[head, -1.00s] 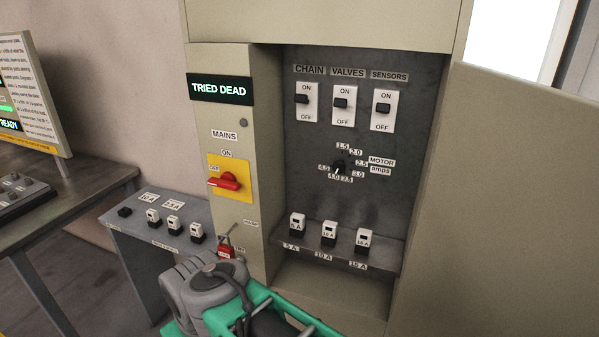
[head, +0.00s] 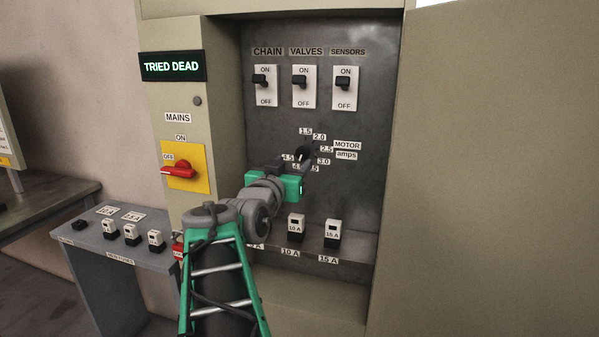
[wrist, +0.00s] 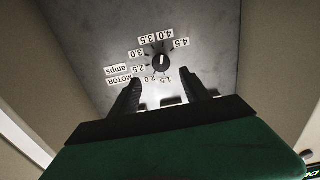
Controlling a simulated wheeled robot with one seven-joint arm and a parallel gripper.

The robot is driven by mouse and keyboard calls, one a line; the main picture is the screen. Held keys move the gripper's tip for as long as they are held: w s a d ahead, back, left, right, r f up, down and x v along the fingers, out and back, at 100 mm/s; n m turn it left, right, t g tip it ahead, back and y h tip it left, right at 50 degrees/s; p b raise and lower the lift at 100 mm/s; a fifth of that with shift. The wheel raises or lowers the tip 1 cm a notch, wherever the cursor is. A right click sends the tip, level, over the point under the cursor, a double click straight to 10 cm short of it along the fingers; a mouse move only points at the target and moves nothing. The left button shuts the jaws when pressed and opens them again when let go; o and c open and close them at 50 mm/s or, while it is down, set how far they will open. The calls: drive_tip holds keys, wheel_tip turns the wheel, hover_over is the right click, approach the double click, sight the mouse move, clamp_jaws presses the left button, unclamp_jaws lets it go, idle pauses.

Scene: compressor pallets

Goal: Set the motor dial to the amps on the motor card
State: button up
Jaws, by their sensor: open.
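The motor dial (wrist: 161,62) is a small black round knob with a white pointer mark, ringed by labels from 1.5 to 4.5. In the wrist view, which shows the labels upside down, the mark appears to point near 4.0. My gripper (wrist: 159,82) is open, its two dark fingers apart and short of the dial in the picture, with nothing between them. In the head view my gripper (head: 294,164) is at the dial's lower left and hides part of it and some labels. No motor card can be made out.
Above the dial are the chain, valves and sensors switches (head: 303,87), all up at ON. Below is a fuse shelf (head: 345,245). The red mains handle (head: 180,170) points to OFF under a TRIED DEAD display (head: 172,66). A side bench (head: 85,235) holds several fuses.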

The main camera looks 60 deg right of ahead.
sight(302, 153)
drive_tip(key=d, duration=0.3)
drive_tip(key=w+d+p, duration=0.1)
drive_tip(key=d, duration=0.3)
drive_tip(key=shift+w+d, duration=0.15)
drive_tip(key=shift+w, duration=0.05)
drive_tip(key=shift+c, duration=0.3)
clamp_jaws()
